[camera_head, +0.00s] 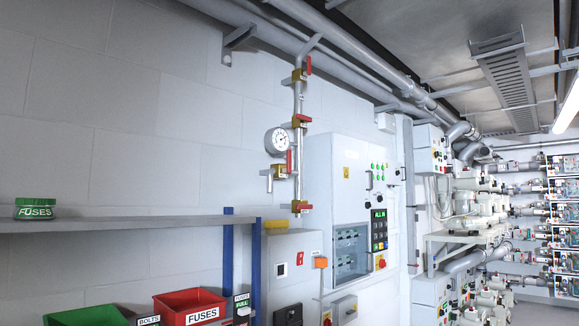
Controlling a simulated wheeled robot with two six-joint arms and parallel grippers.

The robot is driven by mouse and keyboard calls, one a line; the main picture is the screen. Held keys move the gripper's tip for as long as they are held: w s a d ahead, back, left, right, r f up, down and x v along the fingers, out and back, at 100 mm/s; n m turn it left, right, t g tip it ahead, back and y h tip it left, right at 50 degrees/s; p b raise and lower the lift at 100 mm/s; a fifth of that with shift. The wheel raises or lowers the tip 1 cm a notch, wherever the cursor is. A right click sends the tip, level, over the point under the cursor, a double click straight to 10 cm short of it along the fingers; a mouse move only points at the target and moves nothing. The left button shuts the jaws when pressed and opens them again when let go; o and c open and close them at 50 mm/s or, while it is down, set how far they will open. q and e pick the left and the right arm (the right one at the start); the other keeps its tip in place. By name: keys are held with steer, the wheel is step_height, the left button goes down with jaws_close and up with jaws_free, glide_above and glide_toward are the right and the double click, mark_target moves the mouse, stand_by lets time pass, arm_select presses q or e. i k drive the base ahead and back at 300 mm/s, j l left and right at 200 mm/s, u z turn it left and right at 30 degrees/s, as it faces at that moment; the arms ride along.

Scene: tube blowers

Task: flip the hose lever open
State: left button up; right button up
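A vertical grey pipe (298,150) on the wall left of the grey cabinet carries several brass-yellow valves with red levers. The top red lever (308,65) and the side-branch red lever (290,161) stand upright. The second red lever (303,117) and the bottom red lever (305,206) point right, roughly level. The side-branch valve (279,171) leads to a short grey outlet (267,180) bent downward. No label shows which lever is the hose lever, and no hose is clearly visible. Neither of my grippers is in view.
A round gauge (277,140) sits beside the pipe. A grey control cabinet (342,200) stands right of it, smaller boxes (290,255) below. A shelf (130,223) with a green fuses tub (35,209) is left, above red (190,306) and green bins (85,317).

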mark_target(288, 170)
steer(key=i+l, duration=0.3)
steer(key=l, duration=0.15)
steer(key=i+l, duration=0.3)
steer(key=l, duration=0.15)
steer(key=i+l, duration=0.25)
steer(key=l, duration=0.2)
steer(key=i+l+u, duration=0.1)
steer(key=i+l, duration=0.2)
steer(key=l, duration=0.15)
steer(key=i+l, duration=0.3)
steer(key=l, duration=0.2)
steer(key=i+l, duration=0.25)
steer(key=l, duration=0.2)
steer(key=i+l, duration=0.3)
steer(key=l, duration=0.2)
steer(key=i+l, duration=0.25)
steer(key=l, duration=0.2)
steer(key=u, duration=0.05)
